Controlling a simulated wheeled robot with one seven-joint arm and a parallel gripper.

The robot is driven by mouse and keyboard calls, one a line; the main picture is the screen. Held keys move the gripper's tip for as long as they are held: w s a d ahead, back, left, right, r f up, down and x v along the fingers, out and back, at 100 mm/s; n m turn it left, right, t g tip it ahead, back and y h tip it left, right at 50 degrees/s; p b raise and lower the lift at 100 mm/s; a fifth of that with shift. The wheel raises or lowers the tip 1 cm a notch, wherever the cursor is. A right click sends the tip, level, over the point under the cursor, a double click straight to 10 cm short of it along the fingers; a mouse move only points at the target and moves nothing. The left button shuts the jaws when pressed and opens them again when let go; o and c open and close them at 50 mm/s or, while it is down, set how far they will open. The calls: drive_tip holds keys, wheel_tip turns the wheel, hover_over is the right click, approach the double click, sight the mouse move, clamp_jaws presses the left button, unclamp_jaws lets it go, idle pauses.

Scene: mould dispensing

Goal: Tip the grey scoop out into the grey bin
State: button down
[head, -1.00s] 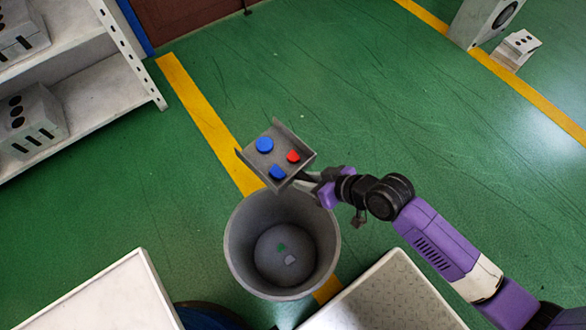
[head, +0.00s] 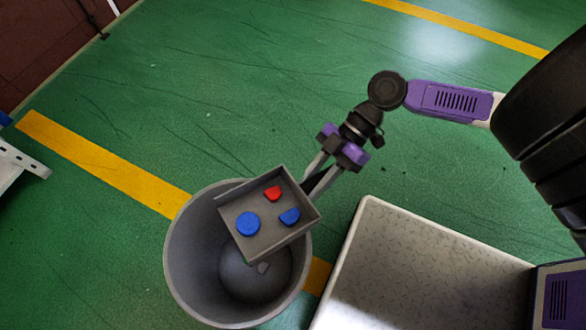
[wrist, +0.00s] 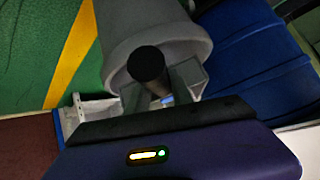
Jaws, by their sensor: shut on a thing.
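The grey scoop (head: 262,243) is a shallow square tray with raised walls, and it looks roughly level. In it lie a round blue piece (head: 248,224), a smaller blue piece (head: 289,216) and a red piece (head: 273,194). My gripper (head: 318,176) is shut on the scoop's handle, at the scoop's upper right. The grey bin (head: 185,270) stands on the floor, and the scoop is above its opening, over the right part. In the wrist view the bin (wrist: 120,30) shows behind the dark handle (wrist: 148,65); the scoop is mostly hidden.
A pale textured platform (head: 420,270) stands right of the bin. Green floor (head: 250,90) with yellow stripes is clear behind it. A shelf corner (head: 20,160) shows at the left edge. A blue object (wrist: 260,60) is beside the bin in the wrist view.

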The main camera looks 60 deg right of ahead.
sight(306, 187)
drive_tip(key=shift+a+r+p, duration=0.1)
drive_tip(key=shift+r+p, duration=0.4)
drive_tip(key=shift+p, duration=0.6)
drive_tip(key=r+h+p, duration=0.1)
drive_tip(key=p, duration=0.4)
drive_tip(key=a+r+g+h+p, duration=0.1)
drive_tip(key=r+h+p, duration=0.1)
drive_tip(key=p, duration=0.4)
drive_tip(key=w+r+g+h+p, duration=0.1)
drive_tip(key=p, duration=0.4)
drive_tip(key=shift+a+r, duration=0.2)
drive_tip(key=shift+a, duration=0.2)
drive_tip(key=w+a+r+g+h+p, duration=0.1)
drive_tip(key=a+r+h+p, duration=0.1)
drive_tip(key=p, duration=0.5)
drive_tip(key=shift+w+g, duration=0.1)
drive_tip(key=shift+g, duration=0.2)
drive_tip(key=w+a+r+g+h+p, duration=0.3)
drive_tip(key=w+a+r+h+p, duration=0.2)
drive_tip(key=a+p, duration=0.3)
drive_tip(key=shift+w+a+m+g+h, duration=0.25)
drive_tip(key=shift+a+m+g+h, duration=0.15)
drive_tip(key=shift+a+h, duration=0.45)
drive_tip(key=shift+d, duration=0.1)
